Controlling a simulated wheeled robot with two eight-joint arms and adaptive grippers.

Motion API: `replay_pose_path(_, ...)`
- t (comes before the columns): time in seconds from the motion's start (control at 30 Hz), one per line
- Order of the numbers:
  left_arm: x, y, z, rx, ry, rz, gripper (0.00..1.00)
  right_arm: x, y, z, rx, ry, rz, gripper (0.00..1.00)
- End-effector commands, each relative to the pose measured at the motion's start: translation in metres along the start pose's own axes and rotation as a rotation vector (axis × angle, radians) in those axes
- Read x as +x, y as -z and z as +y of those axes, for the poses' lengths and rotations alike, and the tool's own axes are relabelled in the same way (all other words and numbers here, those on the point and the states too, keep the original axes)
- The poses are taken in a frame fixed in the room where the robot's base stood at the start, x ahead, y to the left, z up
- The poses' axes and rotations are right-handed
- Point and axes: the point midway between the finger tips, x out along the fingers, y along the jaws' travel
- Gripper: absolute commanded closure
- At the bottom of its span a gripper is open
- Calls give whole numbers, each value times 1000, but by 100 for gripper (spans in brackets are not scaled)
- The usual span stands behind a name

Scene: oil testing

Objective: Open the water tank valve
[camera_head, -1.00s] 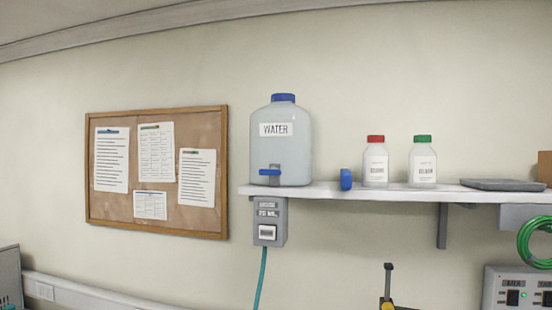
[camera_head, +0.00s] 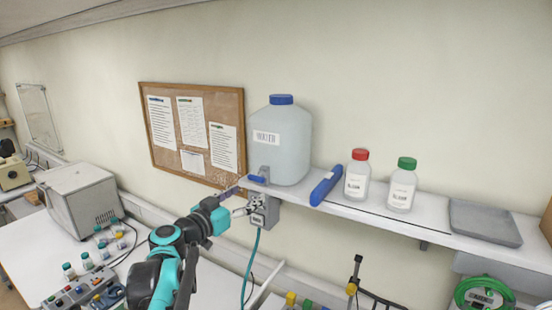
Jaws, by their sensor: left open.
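The water tank (camera_head: 281,143) is a pale translucent jug with a blue cap and a white label, standing at the left end of the wall shelf. Its valve (camera_head: 258,179) has a blue lever on a grey body low on the tank's front left. The lever looks roughly level. My left gripper (camera_head: 244,194) reaches up from the lower left, fingers apart and empty, just below and left of the valve. I cannot tell whether a finger touches the lever. My right gripper is not in view.
The shelf (camera_head: 430,230) also holds a blue object (camera_head: 325,186), a red-capped bottle (camera_head: 357,180), a green-capped bottle (camera_head: 402,188) and a grey tray (camera_head: 485,222). A grey box (camera_head: 266,213) with a teal hose hangs below the tank. A corkboard (camera_head: 193,137) is behind my gripper.

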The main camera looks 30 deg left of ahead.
Motion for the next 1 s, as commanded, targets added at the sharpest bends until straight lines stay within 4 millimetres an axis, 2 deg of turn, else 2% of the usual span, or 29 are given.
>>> replay_pose_path(0.03, -1, 13, -8, 6, 13, 15, 31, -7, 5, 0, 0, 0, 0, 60)
replay_pose_path(0.17, 3, 19, -16, 14, 23, 33, 31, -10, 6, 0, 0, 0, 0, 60)
replay_pose_path(0.5, 55, 20, -15, 13, 21, 33, 31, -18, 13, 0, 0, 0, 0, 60)
replay_pose_path(0.63, 70, 21, -16, 13, 21, 33, 31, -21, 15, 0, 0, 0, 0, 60)
replay_pose_path(1.0, 77, 20, -16, 13, 23, 32, 31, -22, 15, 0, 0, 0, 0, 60)
